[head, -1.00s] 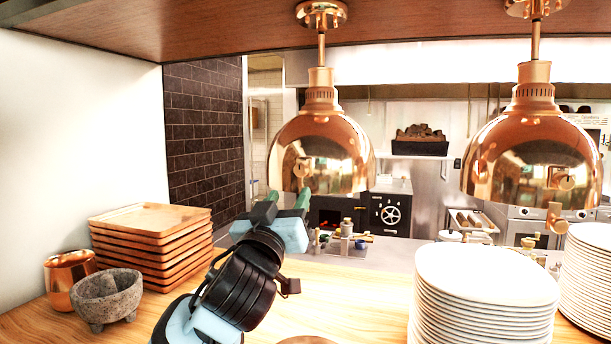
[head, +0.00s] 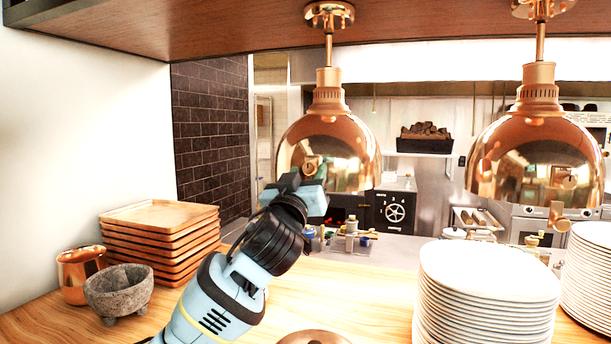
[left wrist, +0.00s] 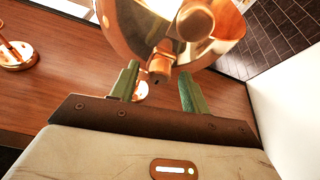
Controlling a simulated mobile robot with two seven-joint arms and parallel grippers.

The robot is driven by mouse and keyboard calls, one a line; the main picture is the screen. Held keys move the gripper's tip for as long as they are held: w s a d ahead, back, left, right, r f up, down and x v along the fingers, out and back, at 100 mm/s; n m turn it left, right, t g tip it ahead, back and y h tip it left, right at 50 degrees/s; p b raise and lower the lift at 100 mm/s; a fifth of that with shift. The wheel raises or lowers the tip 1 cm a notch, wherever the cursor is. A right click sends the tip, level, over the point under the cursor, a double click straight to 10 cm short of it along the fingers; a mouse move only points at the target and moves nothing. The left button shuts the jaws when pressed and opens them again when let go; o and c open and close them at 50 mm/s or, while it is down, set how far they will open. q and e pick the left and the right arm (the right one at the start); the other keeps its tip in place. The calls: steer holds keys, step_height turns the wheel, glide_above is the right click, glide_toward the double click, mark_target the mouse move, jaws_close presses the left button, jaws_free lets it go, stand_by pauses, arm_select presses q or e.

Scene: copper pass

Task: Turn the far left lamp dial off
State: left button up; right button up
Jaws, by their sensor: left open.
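The far left lamp (head: 328,135) is a copper dome hanging from the wooden shelf. Its dial (head: 311,166) shows as a small copper knob on the dome's near side, just above my left gripper (head: 304,181). In the left wrist view the dial (left wrist: 195,20) is a round copper knob, with a small copper bar (left wrist: 162,60) beside it. My left gripper's green fingers (left wrist: 160,82) are open and apart, with the bar's lower end showing between their tips. I see no clear contact. In the head view the fingers are mostly hidden by the wrist. My right gripper is not in view.
A second copper lamp (head: 536,150) hangs to the right. White plate stacks (head: 488,290) stand at the right of the wooden counter. Stacked wooden trays (head: 160,240), a copper cup (head: 80,275) and a stone mortar (head: 118,292) stand at the left. The shelf (head: 200,30) is overhead.

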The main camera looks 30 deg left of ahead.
arm_select(q)
steer(key=c, duration=1)
steer(key=shift+m, duration=0.3)
steer(key=m+h, duration=0.1)
steer(key=m, duration=0.1)
steer(key=m+h, duration=0.1)
steer(key=m, duration=0.1)
steer(key=m+h, duration=0.1)
steer(key=m, duration=0.1)
steer(key=shift+a+h, duration=0.3)
steer(key=shift+h, duration=0.1)
steer(key=m+h, duration=0.1)
steer(key=m, duration=0.2)
steer(key=m+h, duration=0.1)
steer(key=m, duration=0.2)
steer(key=shift+a+r+h, duration=0.2)
steer(key=shift+h, duration=0.2)
steer(key=m, duration=0.2)
steer(key=m+g+h, duration=0.1)
steer(key=m, duration=0.1)
steer(key=m+g+h, duration=0.1)
steer(key=m, duration=0.1)
steer(key=shift+s+a+r+m, duration=0.1)
steer(key=shift+r+m, duration=0.15)
steer(key=shift+m, duration=0.15)
steer(key=shift+m+g, duration=0.7)
steer(key=shift+m, duration=1)
